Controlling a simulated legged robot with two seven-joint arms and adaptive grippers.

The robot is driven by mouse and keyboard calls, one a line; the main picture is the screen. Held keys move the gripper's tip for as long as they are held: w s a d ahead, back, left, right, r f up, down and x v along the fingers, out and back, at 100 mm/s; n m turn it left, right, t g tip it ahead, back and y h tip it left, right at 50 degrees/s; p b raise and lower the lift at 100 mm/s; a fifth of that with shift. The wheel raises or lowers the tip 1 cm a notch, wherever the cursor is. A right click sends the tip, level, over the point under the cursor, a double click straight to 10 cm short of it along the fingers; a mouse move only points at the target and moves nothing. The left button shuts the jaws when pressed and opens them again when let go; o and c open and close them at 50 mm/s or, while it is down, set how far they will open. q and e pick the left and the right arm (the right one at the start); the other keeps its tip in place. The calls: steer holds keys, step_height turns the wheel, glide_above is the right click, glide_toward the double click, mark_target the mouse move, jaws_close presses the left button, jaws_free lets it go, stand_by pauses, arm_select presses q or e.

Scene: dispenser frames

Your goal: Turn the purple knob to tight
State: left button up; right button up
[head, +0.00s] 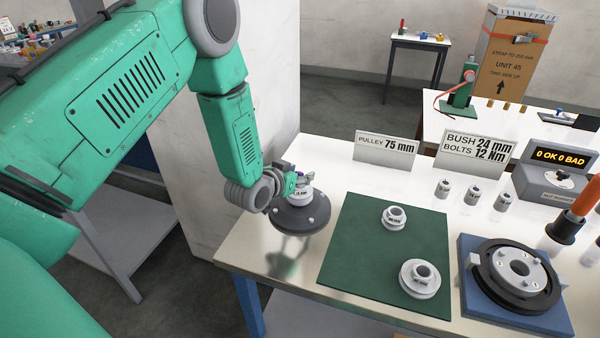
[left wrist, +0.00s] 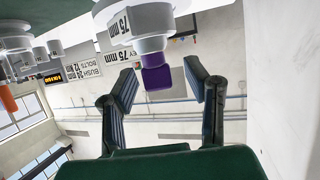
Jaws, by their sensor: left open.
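The purple knob (left wrist: 157,76) sits at the end of a white cylindrical part (left wrist: 152,18) marked 75 mm in the left wrist view, where the scene appears upside down. In the head view that white part (head: 301,195) stands on a round dark grey base (head: 300,217) at the bench's left end; I cannot make out the knob behind my gripper there. My left gripper (head: 285,182) is open beside the top of the part. In the left wrist view its two fingers (left wrist: 162,80) stand either side of the knob, with gaps visible on both sides. My right gripper is not in view.
A green mat (head: 345,255) holds two grey pulleys (head: 394,217) (head: 420,278). A blue fixture (head: 475,305) with a dark ring stands at right. Signs (head: 386,147) (head: 473,150), several small bushes (head: 473,193) and a counter display (head: 560,160) line the back.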

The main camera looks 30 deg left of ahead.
arm_select(q)
steer(key=shift+c, duration=0.4)
jaws_close()
steer(key=shift+r, duration=0.1)
